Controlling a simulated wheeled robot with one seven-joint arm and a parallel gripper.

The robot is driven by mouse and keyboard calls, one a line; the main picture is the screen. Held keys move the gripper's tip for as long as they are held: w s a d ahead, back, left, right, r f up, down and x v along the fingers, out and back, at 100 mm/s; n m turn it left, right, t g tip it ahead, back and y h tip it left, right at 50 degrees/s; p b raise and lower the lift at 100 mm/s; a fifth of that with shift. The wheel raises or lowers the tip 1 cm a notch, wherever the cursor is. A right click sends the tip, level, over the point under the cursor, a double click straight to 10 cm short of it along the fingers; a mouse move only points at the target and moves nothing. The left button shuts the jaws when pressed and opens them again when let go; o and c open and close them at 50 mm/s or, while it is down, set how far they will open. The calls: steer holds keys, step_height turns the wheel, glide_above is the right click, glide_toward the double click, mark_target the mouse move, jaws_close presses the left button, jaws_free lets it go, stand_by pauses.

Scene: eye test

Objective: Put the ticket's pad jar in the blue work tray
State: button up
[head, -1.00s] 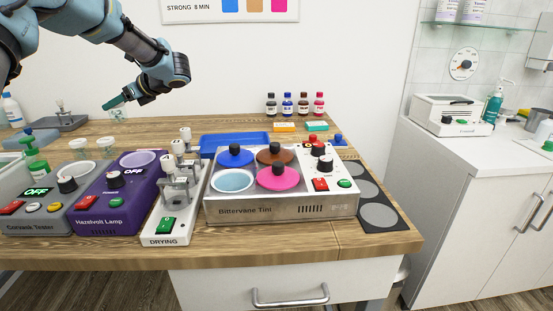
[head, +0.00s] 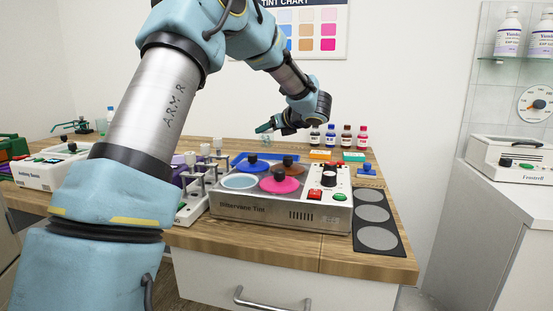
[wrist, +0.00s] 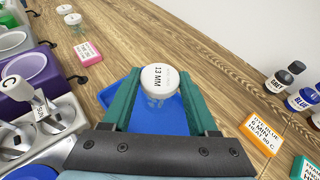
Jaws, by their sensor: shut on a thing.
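A clear jar with a white lid reading "13 MM" (wrist: 160,78) is between the green fingers of my gripper (wrist: 159,90). The gripper is shut on it. In the head view my gripper (head: 268,127) is over the back of the bench, with the clear jar (head: 270,141) faint below it. The blue work tray (wrist: 112,97) lies beneath the jar in the wrist view, and the jar appears to be above it. The tray (head: 238,160) shows behind the tint unit in the head view. An orange ticket (wrist: 262,133) reads dye blue, 6 min, heat 80 C.
The tint unit (head: 265,212) with knobbed lids stands in front of the tray. Dye bottles (head: 330,136) stand behind, right of the gripper. A pink card (wrist: 88,51) and two white-lidded jars (wrist: 72,18) are farther along the bench. Bare wood lies beyond the tray.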

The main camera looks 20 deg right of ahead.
steer(key=shift+f+p, duration=0.3)
steer(key=shift+f, duration=3.1)
steer(key=shift+f, duration=0.15)
steer(key=o, duration=1.4)
steer(key=shift+c, duration=0.2)
steer(key=shift+r, duration=0.2)
steer(key=b+v, duration=0.2)
steer(key=v, duration=0.9)
steer(key=shift+s, duration=0.4)
steer(key=shift+d+r, duration=0.1)
steer(key=shift+r, duration=0.1)
